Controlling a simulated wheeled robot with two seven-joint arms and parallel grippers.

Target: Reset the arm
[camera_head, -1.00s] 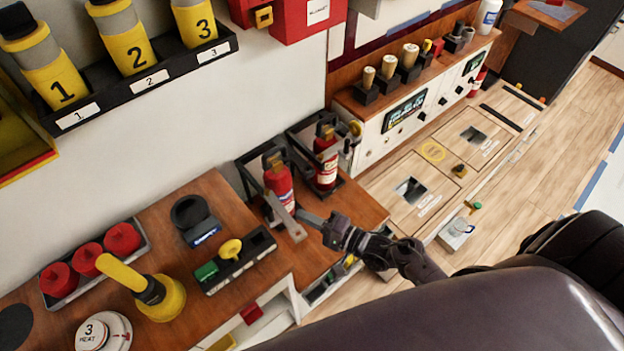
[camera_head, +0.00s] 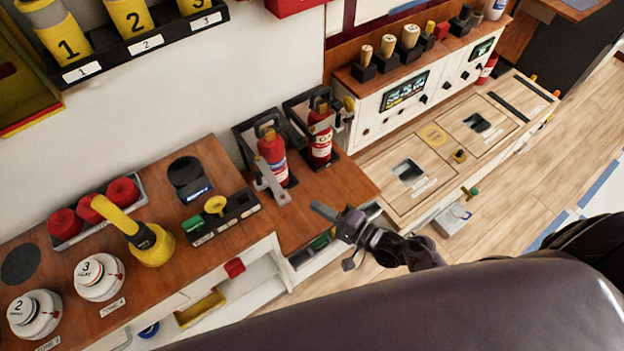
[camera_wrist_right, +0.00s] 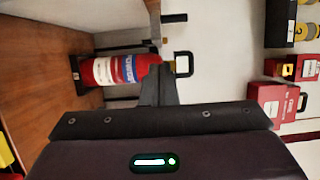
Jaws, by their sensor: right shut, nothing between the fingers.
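My right gripper (camera_head: 326,212) is shut and empty, over the front edge of the wooden counter (camera_head: 325,215). In the wrist view its dark fingers (camera_wrist_right: 158,85) point toward the wall, and a red fire extinguisher (camera_wrist_right: 115,70) shows behind and to the left of them. A grey lever (camera_head: 272,185) stands in front of the nearer one. My left gripper is not in view.
A yellow-handled tool (camera_head: 150,240), a red-capped tray (camera_head: 95,210) and white zone dials (camera_head: 98,277) stand on the left counter. A white control panel (camera_head: 400,95) with knobs is at the back.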

